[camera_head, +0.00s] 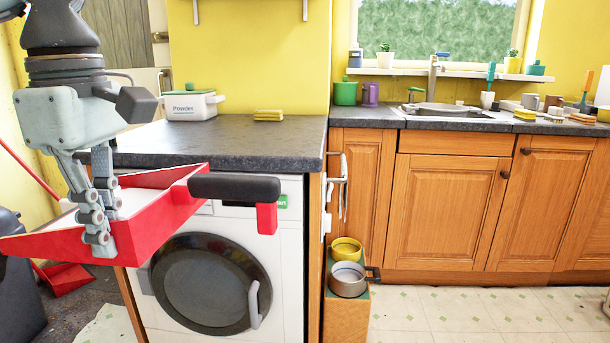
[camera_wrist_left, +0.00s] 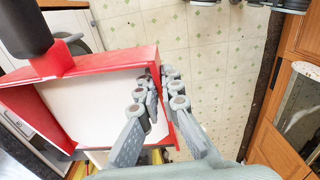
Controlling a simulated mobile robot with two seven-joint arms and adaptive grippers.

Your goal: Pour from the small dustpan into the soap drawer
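The small dustpan (camera_head: 165,222) is red with a black handle and hangs in front of the washing machine (camera_head: 285,250). My left gripper (camera_head: 101,222) is shut on one of its side walls, with a finger on each side; the grip also shows in the left wrist view (camera_wrist_left: 162,105). In the left wrist view the dustpan (camera_wrist_left: 105,62) holds a smooth white layer (camera_wrist_left: 95,105), apparently powder. The soap drawer cannot be made out; the dustpan covers the machine's upper left front. My right gripper is out of view.
A dark worktop (camera_head: 230,140) lies above the machine, with a white powder box (camera_head: 192,106) and a yellow sponge (camera_head: 268,115). A grey pan (camera_head: 348,281) and yellow bowl (camera_head: 346,248) stand at right. Another red dustpan (camera_head: 66,280) lies on the floor.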

